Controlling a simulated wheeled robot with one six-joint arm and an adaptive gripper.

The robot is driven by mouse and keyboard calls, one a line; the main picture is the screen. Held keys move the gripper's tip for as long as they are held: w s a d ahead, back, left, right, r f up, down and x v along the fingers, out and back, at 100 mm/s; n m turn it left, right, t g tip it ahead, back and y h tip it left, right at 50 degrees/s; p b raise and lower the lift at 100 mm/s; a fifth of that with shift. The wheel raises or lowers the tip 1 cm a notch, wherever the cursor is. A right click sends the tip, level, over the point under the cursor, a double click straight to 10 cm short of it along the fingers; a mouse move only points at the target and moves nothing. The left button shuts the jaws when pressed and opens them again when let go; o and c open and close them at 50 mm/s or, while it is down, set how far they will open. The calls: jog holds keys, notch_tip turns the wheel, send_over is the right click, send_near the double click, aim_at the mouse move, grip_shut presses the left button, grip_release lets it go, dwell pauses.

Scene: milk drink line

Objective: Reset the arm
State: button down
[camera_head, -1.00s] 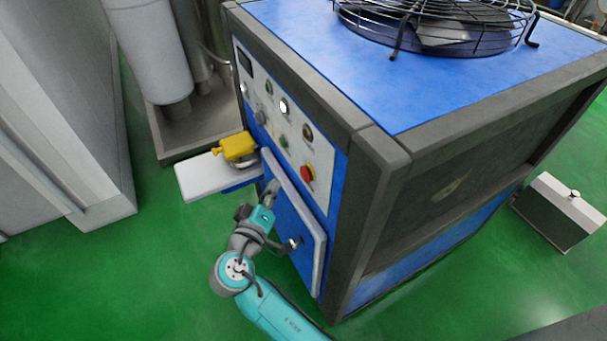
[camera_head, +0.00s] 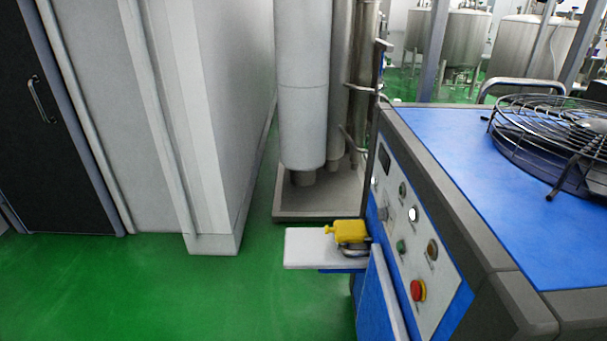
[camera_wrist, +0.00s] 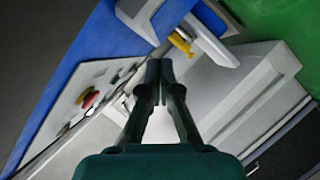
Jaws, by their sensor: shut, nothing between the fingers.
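My gripper (camera_wrist: 160,92) shows in the wrist view, with its two dark fingers together and nothing between them. It points past the control panel toward the white shelf. My arm does not show in the head view now. The blue machine (camera_head: 465,160) with a grey frame stands at the right of the head view. Its control panel (camera_head: 425,243) has several buttons and a red stop button (camera_head: 417,290); the red button also shows in the wrist view (camera_wrist: 90,98).
A white shelf (camera_head: 305,249) juts from the machine, with a yellow part (camera_head: 347,229) on it. A wire fan guard (camera_head: 560,140) sits on top. A grey cabinet (camera_head: 215,110) stands left, with steel tanks (camera_head: 470,45) behind. Green floor (camera_head: 150,295) is clear at front left.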

jog(key=s+f+y, duration=0.2)
jog(key=s+y, duration=0.3)
jog(key=s, duration=1.2)
jog(key=s+r+m+t, duration=0.1)
jog(key=s+r+m, duration=0.4)
jog(key=s+r, duration=0.7)
jog(key=shift+s+a+t, duration=0.25)
jog(key=shift+s+t, duration=0.15)
jog(key=shift+s, duration=0.45)
jog(key=shift+r, duration=0.1)
